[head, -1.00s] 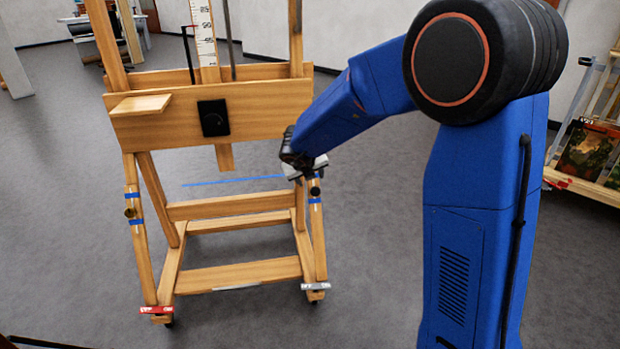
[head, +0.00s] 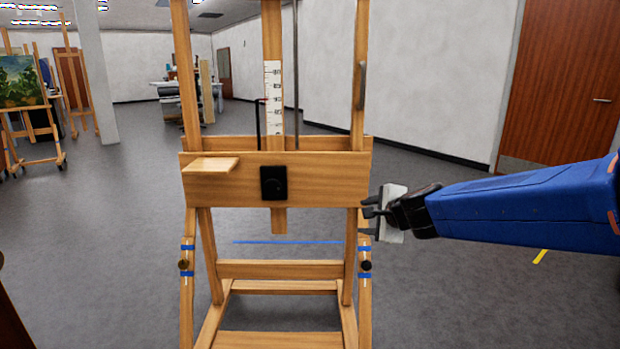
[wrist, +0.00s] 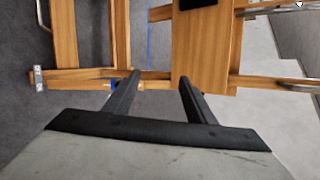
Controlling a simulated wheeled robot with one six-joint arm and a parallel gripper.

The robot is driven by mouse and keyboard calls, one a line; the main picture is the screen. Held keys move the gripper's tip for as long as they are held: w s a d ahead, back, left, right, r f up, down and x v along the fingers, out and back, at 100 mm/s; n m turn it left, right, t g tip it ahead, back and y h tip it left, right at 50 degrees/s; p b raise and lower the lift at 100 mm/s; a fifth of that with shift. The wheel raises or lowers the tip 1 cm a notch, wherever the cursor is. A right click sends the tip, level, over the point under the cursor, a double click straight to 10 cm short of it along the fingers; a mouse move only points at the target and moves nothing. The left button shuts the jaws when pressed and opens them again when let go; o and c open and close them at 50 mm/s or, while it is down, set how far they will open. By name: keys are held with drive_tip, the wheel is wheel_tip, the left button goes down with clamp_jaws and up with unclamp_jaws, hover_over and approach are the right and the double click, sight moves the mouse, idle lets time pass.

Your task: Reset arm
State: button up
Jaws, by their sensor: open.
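My gripper (head: 366,214) is open and empty at the right side of the wooden easel (head: 290,193), by the right end of its crossboard. My blue arm reaches in from the right edge of the head view. In the wrist view, my gripper's two dark fingers (wrist: 160,92) stand apart, with the easel's wooden frame (wrist: 205,55) beyond them. Whether a fingertip touches the easel I cannot tell.
A brown door (head: 562,85) is at right. Open grey floor surrounds the easel.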

drive_tip(key=s+d+f+n+g, duration=0.1)
drive_tip(key=s+n+g, duration=0.1)
drive_tip(key=s+n, duration=0.5)
drive_tip(key=s+d+f+n+g, duration=0.1)
drive_tip(key=s+n, duration=0.3)
drive_tip(key=s, duration=0.6)
drive_tip(key=s+d+f+n+g+h, duration=0.1)
drive_tip(key=s+d+f+n+h, duration=0.1)
drive_tip(key=s+d, duration=0.3)
drive_tip(key=s+d+f+n+g+h, duration=0.1)
drive_tip(key=s+d+f+n, duration=0.4)
drive_tip(key=s, duration=0.8)
drive_tip(key=shift+s+d+f+g+h, duration=0.2)
drive_tip(key=shift+s+d+g+h, duration=0.15)
drive_tip(key=shift+d+g, duration=0.45)
